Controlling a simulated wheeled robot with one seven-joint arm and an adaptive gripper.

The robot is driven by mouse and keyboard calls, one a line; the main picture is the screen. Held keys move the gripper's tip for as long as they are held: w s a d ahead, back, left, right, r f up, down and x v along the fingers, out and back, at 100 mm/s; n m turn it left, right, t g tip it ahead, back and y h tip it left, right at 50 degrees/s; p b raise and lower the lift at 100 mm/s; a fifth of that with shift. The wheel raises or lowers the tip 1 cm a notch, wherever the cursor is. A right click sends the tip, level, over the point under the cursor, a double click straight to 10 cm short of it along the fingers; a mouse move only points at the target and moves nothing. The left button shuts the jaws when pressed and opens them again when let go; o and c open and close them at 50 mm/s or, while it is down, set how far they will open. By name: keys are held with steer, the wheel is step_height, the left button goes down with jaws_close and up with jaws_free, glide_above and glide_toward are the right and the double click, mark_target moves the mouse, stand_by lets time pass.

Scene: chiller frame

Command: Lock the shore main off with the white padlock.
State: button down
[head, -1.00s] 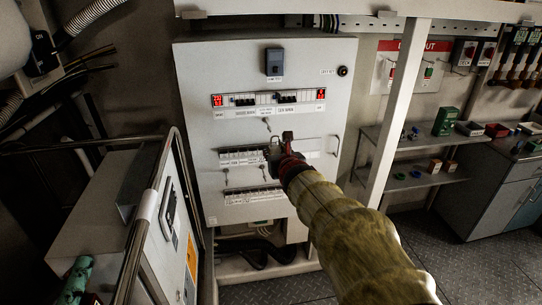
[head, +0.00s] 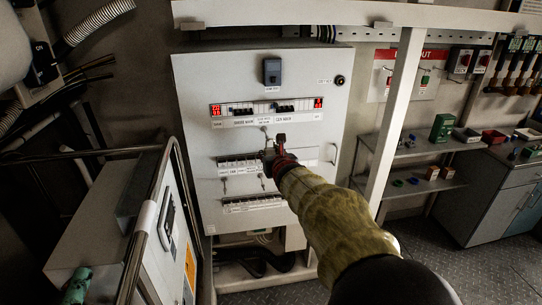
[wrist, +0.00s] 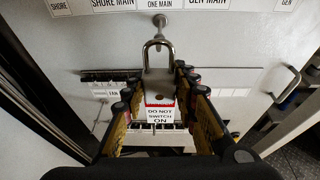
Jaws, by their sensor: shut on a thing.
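My gripper (head: 272,154) is in front of the middle of the grey switch panel (head: 200,78). In the wrist view its fingers (wrist: 158,78) are shut on the padlock (wrist: 158,88), a pale body with its steel shackle (wrist: 158,44) pointing up the panel. A tag reading "do not switch on" (wrist: 160,115) hangs below the body. I cannot tell whether the shackle is open. The shore main breaker (head: 243,111) is in the upper row, left of the gen main breaker (head: 285,107). Its "shore main" label (wrist: 113,3) is cut by the wrist view's top edge.
A round metal stud (wrist: 160,20) stands out of the panel just above the shackle. A panel handle (wrist: 287,84) is to the right. A white post (head: 395,120) stands right of the panel; a metal rail (head: 152,215) is at the left. Shelves (head: 425,187) hold small items.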

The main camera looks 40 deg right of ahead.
steer(key=shift+w+d+p, duration=0.3)
steer(key=shift+w+d, duration=0.1)
steer(key=shift+w, duration=0.2)
steer(key=shift+w+d+p, duration=0.3)
steer(key=shift+w+d, duration=0.05)
steer(key=shift+w, duration=0.25)
steer(key=shift+w+d+f+b, duration=0.1)
steer(key=shift+w+f+b, duration=0.15)
steer(key=shift+f+b, duration=0.35)
steer(key=shift+w+d+b, duration=0.15)
steer(key=shift+w+b, duration=0.05)
steer(key=shift+b, duration=0.5)
steer(key=shift+w, duration=0.1)
steer(key=c, duration=1.3)
jaws_free()
steer(key=shift+f, duration=0.1)
